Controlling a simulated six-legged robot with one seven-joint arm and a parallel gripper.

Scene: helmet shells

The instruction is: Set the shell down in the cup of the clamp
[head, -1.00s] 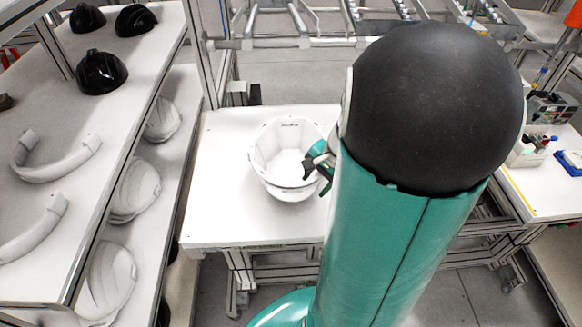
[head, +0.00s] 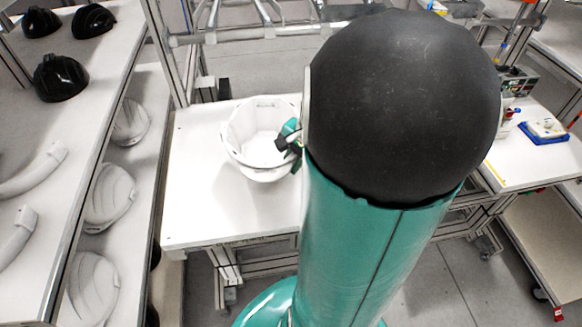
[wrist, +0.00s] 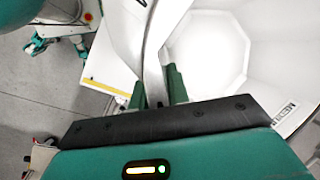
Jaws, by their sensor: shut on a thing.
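In the wrist view, the two teal fingers of my gripper (wrist: 156,80) are shut on the shell's rim, one on each side. I cannot tell from the head view how high the shell is above the table. I cannot make out the clamp or its cup in either view.
The white table (head: 200,215) is bare to the left of and in front of the shell. A shelf rack (head: 85,130) on the left holds black helmets (head: 60,77) and white shells (head: 112,195). A bench (head: 510,165) with a blue tray (head: 543,135) stands at the right.

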